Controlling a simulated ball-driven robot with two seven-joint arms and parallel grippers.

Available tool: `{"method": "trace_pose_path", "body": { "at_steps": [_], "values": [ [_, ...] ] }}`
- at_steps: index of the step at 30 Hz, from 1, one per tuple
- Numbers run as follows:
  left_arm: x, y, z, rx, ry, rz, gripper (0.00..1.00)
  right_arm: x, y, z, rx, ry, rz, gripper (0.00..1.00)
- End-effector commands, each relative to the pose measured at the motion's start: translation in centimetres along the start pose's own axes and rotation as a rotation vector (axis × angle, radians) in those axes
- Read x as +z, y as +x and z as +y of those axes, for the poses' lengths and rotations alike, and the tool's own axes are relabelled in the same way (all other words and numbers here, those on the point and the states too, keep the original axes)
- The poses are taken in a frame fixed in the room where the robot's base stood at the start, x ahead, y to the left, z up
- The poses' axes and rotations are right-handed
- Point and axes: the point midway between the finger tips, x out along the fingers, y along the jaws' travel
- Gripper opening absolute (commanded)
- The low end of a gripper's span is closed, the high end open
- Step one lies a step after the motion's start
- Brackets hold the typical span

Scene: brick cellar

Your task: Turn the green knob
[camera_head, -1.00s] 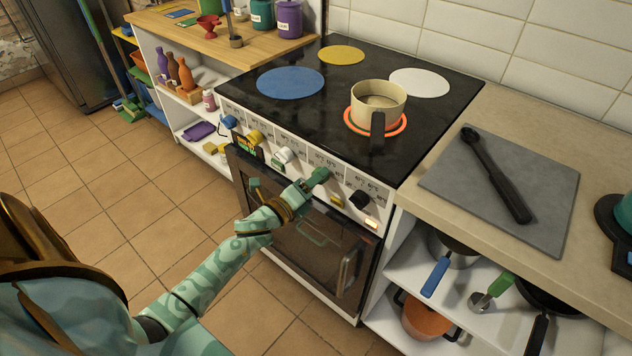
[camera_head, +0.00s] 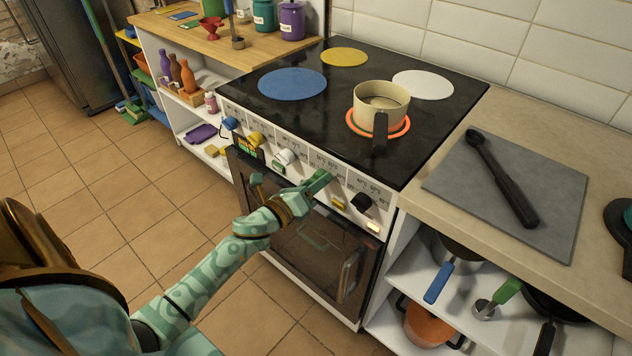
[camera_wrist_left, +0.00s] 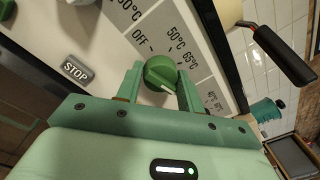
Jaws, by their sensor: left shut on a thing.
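The green knob (camera_wrist_left: 160,71) is round, with a white mark on its rim toward the lower right in the left wrist view. Around it the panel has OFF, 50°C and 65°C labels. My left gripper (camera_head: 317,182) is at the oven's front panel, shut on the green knob, with one finger on each side of it. In the head view the gripper mostly hides the knob. My right gripper is not in view.
Blue (camera_head: 229,123), yellow (camera_head: 256,138), white (camera_head: 285,156) and black (camera_head: 361,201) knobs line the same panel. A beige pot (camera_head: 381,104) stands on the orange-ringed burner above. The oven door handle (camera_head: 348,276) is below.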

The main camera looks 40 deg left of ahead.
Motion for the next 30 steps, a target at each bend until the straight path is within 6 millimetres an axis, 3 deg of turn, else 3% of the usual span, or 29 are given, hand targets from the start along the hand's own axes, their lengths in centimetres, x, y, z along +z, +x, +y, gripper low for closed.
{"method": "trace_pose_path", "body": {
  "at_steps": [4, 5, 6, 7, 15, 19, 23, 30],
  "values": [
    [-0.3, -0.1, 0.2, 0.004, 0.001, 0.005, 0.15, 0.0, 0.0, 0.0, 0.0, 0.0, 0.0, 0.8],
    [-0.3, -0.1, 0.2, 0.004, 0.001, 0.005, 0.46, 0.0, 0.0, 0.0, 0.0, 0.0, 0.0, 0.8],
    [-0.3, -0.1, 0.2, 0.004, 0.001, 0.005, 0.57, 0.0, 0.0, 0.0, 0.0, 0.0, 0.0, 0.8],
    [-0.2, -0.1, 0.1, 0.003, 0.001, 0.004, 0.59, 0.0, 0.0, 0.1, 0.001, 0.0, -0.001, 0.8],
    [-0.1, -0.1, 0.1, 0.002, 0.0, 0.001, 0.59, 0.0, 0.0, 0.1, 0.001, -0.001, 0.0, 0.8],
    [-0.1, -1.2, 0.0, 0.001, -0.002, 0.002, 0.59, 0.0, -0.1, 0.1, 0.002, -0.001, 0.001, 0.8],
    [-0.1, -4.0, 0.0, 0.004, -0.003, 0.003, 0.59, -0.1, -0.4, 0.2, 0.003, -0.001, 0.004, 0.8],
    [-0.1, -10.6, 0.1, 0.005, -0.003, 0.003, 0.59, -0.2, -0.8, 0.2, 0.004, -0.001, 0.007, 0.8]
  ]
}}
